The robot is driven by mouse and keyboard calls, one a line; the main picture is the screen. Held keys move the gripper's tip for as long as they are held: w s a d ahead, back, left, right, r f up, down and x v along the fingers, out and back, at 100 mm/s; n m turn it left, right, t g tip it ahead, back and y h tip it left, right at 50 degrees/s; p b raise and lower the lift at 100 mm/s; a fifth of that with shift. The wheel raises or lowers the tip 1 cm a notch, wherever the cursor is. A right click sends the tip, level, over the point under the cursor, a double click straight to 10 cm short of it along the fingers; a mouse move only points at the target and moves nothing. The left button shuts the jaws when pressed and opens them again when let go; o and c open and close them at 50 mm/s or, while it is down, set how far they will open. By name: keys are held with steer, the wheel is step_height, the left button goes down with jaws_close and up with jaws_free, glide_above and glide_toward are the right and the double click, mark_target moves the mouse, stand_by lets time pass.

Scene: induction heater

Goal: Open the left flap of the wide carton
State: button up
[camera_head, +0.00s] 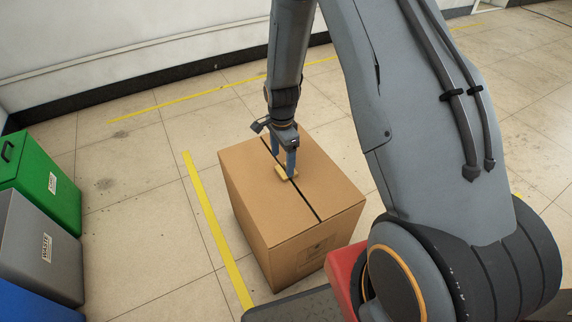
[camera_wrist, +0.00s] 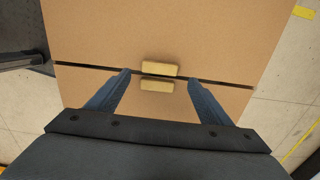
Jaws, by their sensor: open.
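The wide carton (camera_head: 290,245) stands upright on the floor in the head view. Its top is shut, with a dark seam between the left flap (camera_head: 244,172) and the right flap (camera_head: 322,165). Two small yellow tabs (camera_wrist: 158,70) sit at the middle of the seam, one on each flap; they show partly behind the fingers in the head view. My gripper (camera_head: 284,166) points down over the seam. In the wrist view the open fingers (camera_wrist: 158,80) lie on either side of the tabs, with a gap to each. I cannot tell whether the fingertips touch the carton top.
Green (camera_head: 42,190), grey (camera_head: 40,250) and blue (camera_head: 30,300) bins stand at the left. A yellow floor line (camera_head: 215,230) runs between them and the carton. A red object (camera_head: 345,275) is near the carton's front right. The floor behind the carton is clear.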

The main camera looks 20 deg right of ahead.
mark_target(281, 171)
steer(key=f, duration=0.3)
steer(key=shift+a+f, duration=0.3)
steer(key=shift+f, duration=0.35)
